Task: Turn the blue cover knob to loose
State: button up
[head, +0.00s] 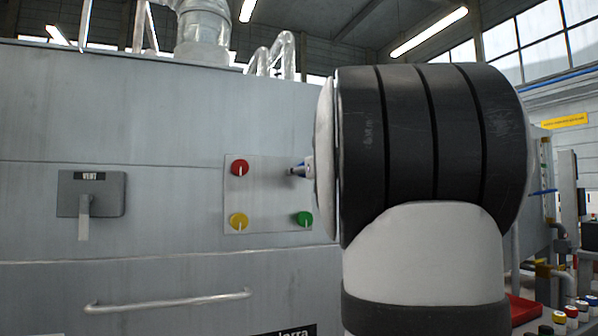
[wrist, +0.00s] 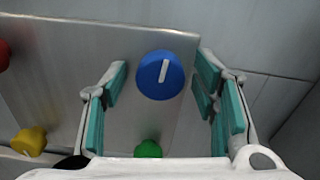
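The blue knob (wrist: 159,75) is round with a white pointer line, close to upright and leaning slightly right in the wrist view. It sits on a grey metal panel (wrist: 85,50). My gripper (wrist: 163,82) is open, with one teal-padded finger on each side of the knob in that view. The pads show gaps to the knob, and nothing is held. I cannot tell how far the fingertips are from the panel. In the head view my arm covers most of the gripper and the knob's area; only a small blue and dark bit shows at the arm's left edge.
The panel also carries a red knob (head: 240,168), a yellow knob (head: 239,221) and a green knob (head: 304,218). A vent box with a lever (head: 91,195) and a long handle bar (head: 168,301) are on the machine front to the left.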

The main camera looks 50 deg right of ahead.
jog(key=shift+s, duration=0.1)
jog(key=v, duration=1.2)
